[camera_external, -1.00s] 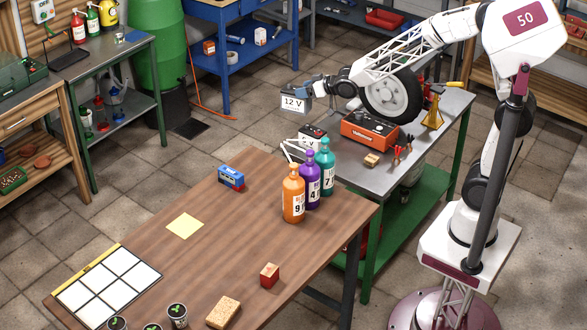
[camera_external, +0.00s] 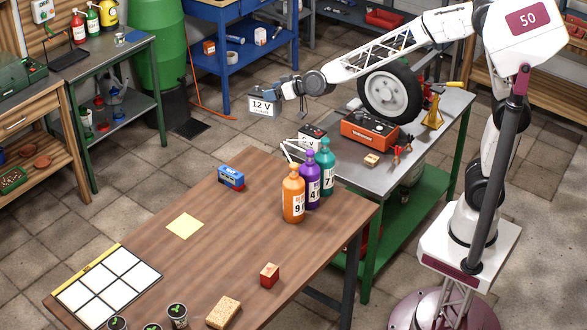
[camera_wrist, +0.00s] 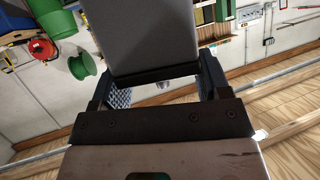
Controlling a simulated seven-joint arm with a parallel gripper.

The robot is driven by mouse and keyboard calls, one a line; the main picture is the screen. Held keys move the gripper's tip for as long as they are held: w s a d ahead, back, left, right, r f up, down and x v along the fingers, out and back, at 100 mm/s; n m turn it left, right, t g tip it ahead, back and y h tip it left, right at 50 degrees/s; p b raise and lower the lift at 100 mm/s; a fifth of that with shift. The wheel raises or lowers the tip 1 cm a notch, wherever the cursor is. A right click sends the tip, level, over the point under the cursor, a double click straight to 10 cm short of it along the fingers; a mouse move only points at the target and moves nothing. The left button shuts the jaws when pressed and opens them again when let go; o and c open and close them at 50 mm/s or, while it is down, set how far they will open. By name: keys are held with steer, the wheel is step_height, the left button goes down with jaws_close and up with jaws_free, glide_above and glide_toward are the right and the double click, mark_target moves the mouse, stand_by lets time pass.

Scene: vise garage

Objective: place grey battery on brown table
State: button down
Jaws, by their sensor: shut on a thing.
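The grey battery (camera_external: 263,104), with a white "12 V" label, hangs in the air in the external view, past the far edge of the brown table (camera_external: 200,265). My gripper (camera_external: 279,88) is shut on its upper part. In the wrist view my gripper (camera_wrist: 163,85) has its two dark fingers on either side of the grey battery (camera_wrist: 150,38), which fills the top middle. The battery is apart from the brown table and higher than it.
On the brown table, orange (camera_external: 293,197), purple (camera_external: 310,182) and teal (camera_external: 326,170) bottles stand at the right.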

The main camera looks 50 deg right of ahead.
steer(key=s+a+f+m+h, duration=0.1)
steer(key=s+a+f, duration=0.25)
steer(key=a, duration=0.45)
steer(key=s+a+f, duration=0.2)
steer(key=a+f, duration=0.2)
steer(key=a, duration=0.4)
steer(key=s+a+f+m+h, duration=0.2)
steer(key=s+a+f, duration=0.9)
steer(key=a, duration=0.1)
steer(key=shift+t+h, duration=0.3)
steer(key=shift+a, duration=0.1)
step_height(320, 180, down, 6)
steer(key=shift+f, duration=0.1)
steer(key=shift+f, duration=1.85)
steer(key=shift+f, duration=0.1)
